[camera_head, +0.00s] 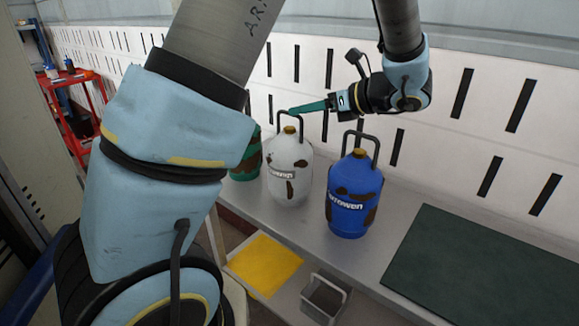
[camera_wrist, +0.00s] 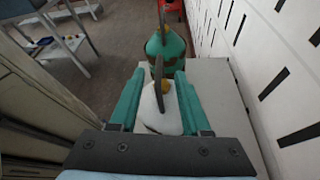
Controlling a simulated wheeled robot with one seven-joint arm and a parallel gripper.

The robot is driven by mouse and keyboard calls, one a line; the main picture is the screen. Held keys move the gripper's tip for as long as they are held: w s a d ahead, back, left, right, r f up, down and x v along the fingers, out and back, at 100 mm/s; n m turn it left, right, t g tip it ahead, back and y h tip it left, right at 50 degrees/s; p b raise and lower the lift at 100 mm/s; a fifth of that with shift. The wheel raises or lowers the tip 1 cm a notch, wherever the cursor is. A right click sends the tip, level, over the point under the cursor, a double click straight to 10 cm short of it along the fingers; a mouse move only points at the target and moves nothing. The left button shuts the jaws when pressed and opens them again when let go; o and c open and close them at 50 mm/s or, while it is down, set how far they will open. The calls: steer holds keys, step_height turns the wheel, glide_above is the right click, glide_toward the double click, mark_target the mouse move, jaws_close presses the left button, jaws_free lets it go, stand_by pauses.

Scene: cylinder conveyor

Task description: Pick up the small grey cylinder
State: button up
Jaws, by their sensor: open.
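The small grey cylinder (camera_head: 289,168) is pale grey, almost white, with rust-brown patches, a brass-coloured cap and a dark loop handle. It stands upright on the grey bench between a green and a blue cylinder. My gripper (camera_head: 296,110) is level with the top of its handle, its green fingers pointing left. In the wrist view my gripper (camera_wrist: 159,72) is open, with the handle showing between the two fingers and the pale body (camera_wrist: 152,116) below. I cannot tell whether a finger touches the handle. The cylinder's lower part is hidden in the wrist view.
A blue cylinder (camera_head: 354,205) stands close on the right, and a green cylinder (camera_head: 246,163) on the left, partly hidden by my arm. A slotted white wall (camera_head: 455,150) runs behind. A dark green mat (camera_head: 480,265) lies right; a yellow sheet (camera_head: 264,264) and grey bin (camera_head: 323,298) sit in front, lower.

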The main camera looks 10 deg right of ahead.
steer(key=shift+x, duration=1.7)
steer(key=shift+f, duration=0.1)
jaws_close()
